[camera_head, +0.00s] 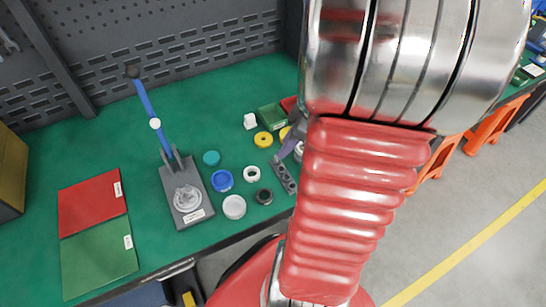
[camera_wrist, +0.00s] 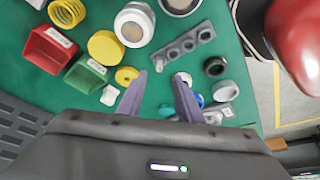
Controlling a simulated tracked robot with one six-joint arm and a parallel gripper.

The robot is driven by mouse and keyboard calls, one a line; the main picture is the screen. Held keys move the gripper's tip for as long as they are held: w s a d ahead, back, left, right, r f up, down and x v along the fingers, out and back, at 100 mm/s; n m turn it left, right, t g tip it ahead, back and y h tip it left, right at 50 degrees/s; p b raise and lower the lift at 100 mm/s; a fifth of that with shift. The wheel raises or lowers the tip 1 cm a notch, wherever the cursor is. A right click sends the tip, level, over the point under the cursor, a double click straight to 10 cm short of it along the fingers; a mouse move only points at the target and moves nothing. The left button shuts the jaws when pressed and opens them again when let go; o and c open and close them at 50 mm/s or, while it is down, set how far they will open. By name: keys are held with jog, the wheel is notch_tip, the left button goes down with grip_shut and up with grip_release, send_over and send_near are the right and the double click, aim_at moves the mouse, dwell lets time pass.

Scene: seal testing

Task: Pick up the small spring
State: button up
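In the wrist view, a yellow coil (camera_wrist: 67,12) that looks like a spring lies at the top left edge, partly cut off. I cannot tell whether it is the small spring, and no other spring is clear. My gripper (camera_wrist: 160,76) is open, with two purple-grey fingers apart and nothing seen held between them. It is over the green bench, below and to the right of the coil in the picture. In the head view, my arm hides much of the right part of the bench, and one finger (camera_head: 288,149) shows beside the arm.
Red (camera_wrist: 48,50) and green (camera_wrist: 86,73) bins stand near the coil. Yellow discs (camera_wrist: 105,47), a white-and-metal cylinder (camera_wrist: 135,24) and a grey holed block (camera_wrist: 185,45) lie near the fingers. A lever press (camera_head: 186,195) stands left of several rings. Red and green mats (camera_head: 90,203) lie farther left.

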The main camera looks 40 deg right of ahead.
aim_at(276, 159)
jog(key=shift+w+a+f, duration=0.1)
jog(key=shift+w+f, duration=0.15)
jog(key=shift+f, duration=0.35)
jog(key=shift+x, duration=2.6)
jog(key=shift+c, duration=0.2)
grip_shut()
